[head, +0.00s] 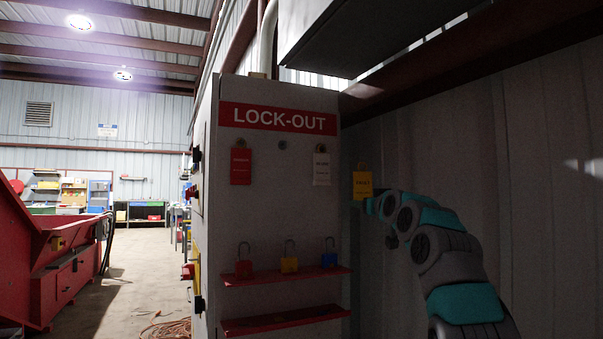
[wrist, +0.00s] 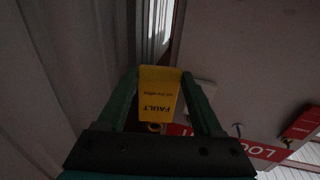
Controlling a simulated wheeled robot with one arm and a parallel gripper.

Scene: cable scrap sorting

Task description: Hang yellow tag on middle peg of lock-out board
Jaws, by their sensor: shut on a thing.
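The yellow tag (head: 362,182) hangs upright in my gripper (head: 367,204), just right of the lock-out board (head: 262,205) in the head view. In the wrist view the tag (wrist: 158,92) appears upside down, reading FAULT, between the two green fingers of my gripper (wrist: 160,76). Its holed end points toward the bottom of that view. The middle peg (head: 282,145) is bare, and a peg also shows in the wrist view (wrist: 238,130). The tag is apart from the peg.
A red tag (head: 240,167) hangs on the left peg and a white tag (head: 321,169) on the right peg, between my gripper and the middle peg. Below, red shelves (head: 290,277) carry several padlocks (head: 289,264). A grey box (head: 370,35) overhangs above right.

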